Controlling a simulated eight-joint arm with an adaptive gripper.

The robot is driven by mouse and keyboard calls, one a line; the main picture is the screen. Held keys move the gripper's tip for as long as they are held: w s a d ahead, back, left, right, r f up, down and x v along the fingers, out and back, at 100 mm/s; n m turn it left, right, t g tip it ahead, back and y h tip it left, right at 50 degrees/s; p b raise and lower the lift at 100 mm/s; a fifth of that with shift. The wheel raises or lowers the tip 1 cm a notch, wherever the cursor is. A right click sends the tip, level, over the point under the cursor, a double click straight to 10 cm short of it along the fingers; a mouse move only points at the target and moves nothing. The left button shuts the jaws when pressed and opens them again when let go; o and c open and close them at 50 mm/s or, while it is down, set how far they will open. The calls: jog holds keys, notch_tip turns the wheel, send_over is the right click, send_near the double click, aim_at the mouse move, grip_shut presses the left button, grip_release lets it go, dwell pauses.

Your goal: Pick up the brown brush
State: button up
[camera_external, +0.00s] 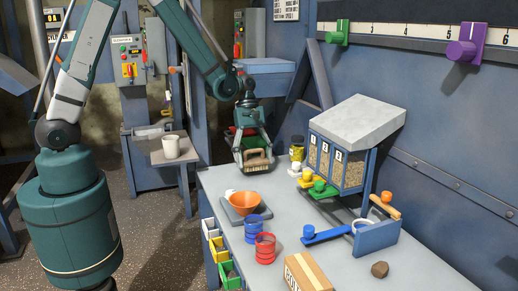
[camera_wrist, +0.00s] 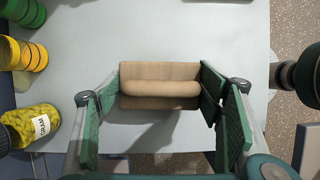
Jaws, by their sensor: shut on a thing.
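The brown brush (camera_wrist: 160,86) is a tan block with a rounded handle ridge, lying crosswise in the wrist view. My gripper (camera_wrist: 161,92) is shut on it, with a green pad at each end of the brush. In the external view my gripper (camera_external: 256,148) points down at the far end of the workbench, and the brush (camera_external: 258,159) shows between its fingers. I cannot tell whether the brush touches the bench. Its underside is hidden.
The grey workbench (camera_external: 221,184) holds an orange bowl (camera_external: 257,203) on a scale, blue (camera_external: 254,227) and red (camera_external: 265,247) cups, and a grain bin (camera_external: 340,160). A cardboard box (camera_external: 307,272) lies at the front.

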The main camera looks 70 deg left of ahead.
jog(key=shift+r+p, duration=0.6)
jog(key=shift+r, duration=3)
